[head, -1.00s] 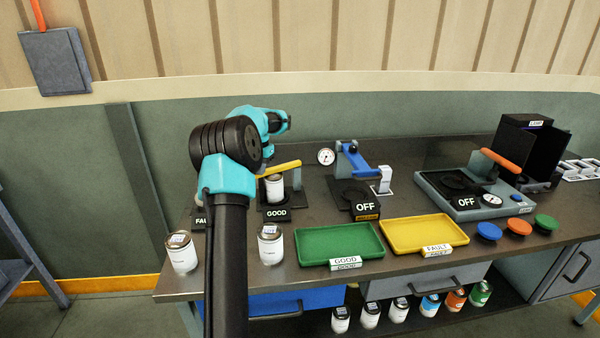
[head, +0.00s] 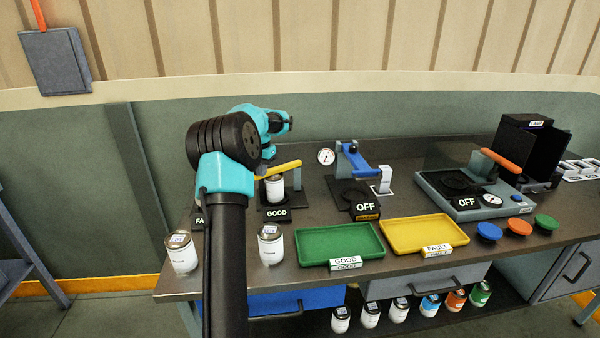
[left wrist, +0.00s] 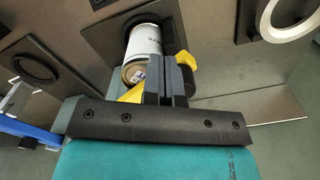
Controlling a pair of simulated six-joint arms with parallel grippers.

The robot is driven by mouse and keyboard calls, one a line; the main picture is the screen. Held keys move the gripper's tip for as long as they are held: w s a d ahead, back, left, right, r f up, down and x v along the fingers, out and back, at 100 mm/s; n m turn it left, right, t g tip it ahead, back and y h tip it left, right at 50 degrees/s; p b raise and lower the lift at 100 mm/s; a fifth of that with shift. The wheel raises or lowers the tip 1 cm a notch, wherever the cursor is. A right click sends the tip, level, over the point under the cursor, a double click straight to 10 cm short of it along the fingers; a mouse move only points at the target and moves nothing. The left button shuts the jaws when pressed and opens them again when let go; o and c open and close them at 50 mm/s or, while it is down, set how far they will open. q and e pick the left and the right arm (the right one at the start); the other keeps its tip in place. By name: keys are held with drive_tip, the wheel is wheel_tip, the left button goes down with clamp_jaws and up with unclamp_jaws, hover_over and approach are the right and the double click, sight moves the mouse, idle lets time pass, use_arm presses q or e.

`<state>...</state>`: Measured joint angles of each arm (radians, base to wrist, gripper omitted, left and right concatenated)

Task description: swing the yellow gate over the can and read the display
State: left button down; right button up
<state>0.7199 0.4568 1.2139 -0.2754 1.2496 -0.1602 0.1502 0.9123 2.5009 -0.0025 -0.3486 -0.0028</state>
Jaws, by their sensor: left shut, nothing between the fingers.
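The yellow gate (head: 287,166) reaches across the top of a white can (head: 274,190) on a black stand at the back left of the bench. The display (head: 277,214) at the front of that stand reads GOOD. In the left wrist view the can (left wrist: 144,42) and parts of the yellow gate (left wrist: 188,61) show behind my left gripper (left wrist: 170,78). Its fingers are together with nothing between them, close by the gate; whether they touch it I cannot tell. In the head view my left arm hides most of this gripper. My right gripper is out of view.
Another display (head: 198,220) is partly hidden by my arm. Two cans (head: 181,252) stand near the front left edge. A green tray (head: 310,259) marked GOOD and a yellow tray (head: 405,248) marked FAULT lie in front. A blue-armed station (head: 357,162) reading OFF stands right.

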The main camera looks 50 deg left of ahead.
use_arm(q)
wheel_tip(320, 180, up, 7)
idle(0.9)
idle(0.4)
